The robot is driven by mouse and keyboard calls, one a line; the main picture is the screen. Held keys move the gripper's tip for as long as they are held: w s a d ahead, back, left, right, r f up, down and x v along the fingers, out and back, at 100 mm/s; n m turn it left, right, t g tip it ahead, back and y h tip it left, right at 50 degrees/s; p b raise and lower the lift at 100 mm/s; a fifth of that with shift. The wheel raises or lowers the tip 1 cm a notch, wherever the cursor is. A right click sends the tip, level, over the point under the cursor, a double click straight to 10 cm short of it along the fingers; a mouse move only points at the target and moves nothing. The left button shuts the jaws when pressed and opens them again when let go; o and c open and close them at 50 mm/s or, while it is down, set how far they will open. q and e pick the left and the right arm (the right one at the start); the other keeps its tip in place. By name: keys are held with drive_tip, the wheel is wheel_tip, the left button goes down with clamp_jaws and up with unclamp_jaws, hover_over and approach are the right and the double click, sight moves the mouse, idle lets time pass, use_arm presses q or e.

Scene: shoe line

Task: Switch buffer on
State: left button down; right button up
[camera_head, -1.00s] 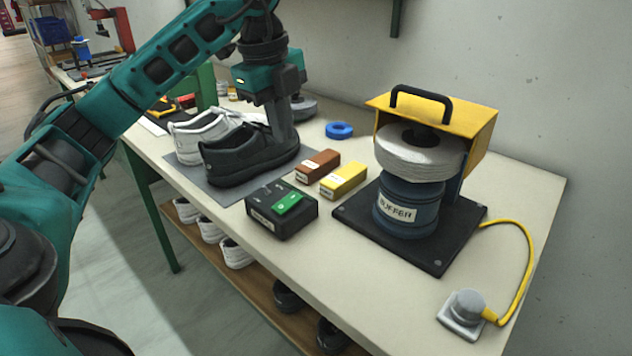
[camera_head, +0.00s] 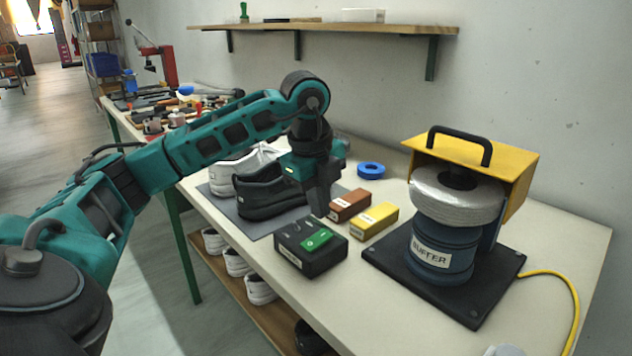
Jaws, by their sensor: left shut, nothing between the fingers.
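The buffer (camera_head: 440,249) stands on a black base plate at the right of the bench, with a white wheel (camera_head: 458,196) under a yellow hood (camera_head: 487,165). A black switch box (camera_head: 310,257) with a green rocker (camera_head: 315,239) sits on the bench left of it. My left gripper (camera_head: 318,212) is shut and empty, pointing down just behind the switch box near its back edge. Whether its tips touch the box cannot be told. My right gripper is not in view.
A black shoe (camera_head: 268,198) and a white shoe (camera_head: 232,172) stand on a grey mat left of the gripper. A brown block (camera_head: 349,205), a yellow block (camera_head: 374,221) and a blue ring (camera_head: 371,170) lie nearby. A wall shelf (camera_head: 340,29) hangs above. A yellow cable (camera_head: 566,285) runs at the right.

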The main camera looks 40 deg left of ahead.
sight(325, 235)
use_arm(q)
drive_tip(key=f, duration=0.4)
drive_tip(key=shift+w+f, duration=0.4)
